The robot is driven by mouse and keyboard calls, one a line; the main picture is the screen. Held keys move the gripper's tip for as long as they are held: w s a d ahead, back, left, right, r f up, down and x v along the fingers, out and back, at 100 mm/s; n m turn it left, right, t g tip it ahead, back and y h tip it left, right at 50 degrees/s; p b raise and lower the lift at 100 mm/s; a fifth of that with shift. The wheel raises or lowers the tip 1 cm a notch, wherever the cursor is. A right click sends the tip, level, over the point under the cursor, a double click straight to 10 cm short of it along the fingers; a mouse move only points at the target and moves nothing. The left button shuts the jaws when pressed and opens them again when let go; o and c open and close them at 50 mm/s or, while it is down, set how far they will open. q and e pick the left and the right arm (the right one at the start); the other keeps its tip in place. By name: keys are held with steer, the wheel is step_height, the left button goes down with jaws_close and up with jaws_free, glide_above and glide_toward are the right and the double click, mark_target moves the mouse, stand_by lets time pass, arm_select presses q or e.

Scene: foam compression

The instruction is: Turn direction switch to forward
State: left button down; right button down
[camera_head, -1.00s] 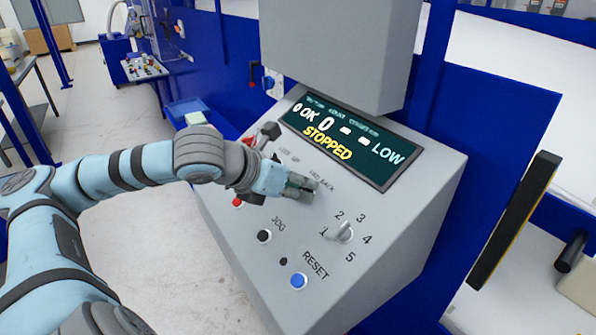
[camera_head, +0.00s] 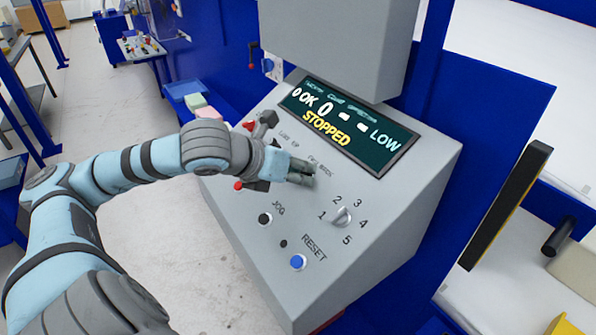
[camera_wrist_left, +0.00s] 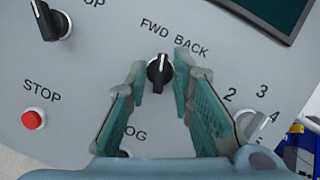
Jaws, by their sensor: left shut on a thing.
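The direction switch (camera_wrist_left: 159,72) is a small black knob with a white pointer line, below the FWD and BACK labels on the sloping grey panel (camera_head: 370,215). In the wrist view its pointer stands roughly upright, between the two labels. My left gripper (camera_head: 306,172) reaches in from the left over the panel. In the head view the fingers hide the knob. My right gripper is not in view.
A red STOP button (camera_wrist_left: 33,119) and another black knob (camera_wrist_left: 52,22) lie left of the switch. The numbered selector (camera_head: 342,216) and blue RESET button (camera_head: 297,262) are lower on the panel. The display (camera_head: 345,128) reads STOPPED. A grey housing (camera_head: 335,45) overhangs the panel.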

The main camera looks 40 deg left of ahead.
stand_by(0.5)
arm_select(q)
steer(key=c, duration=1.7)
jaws_free()
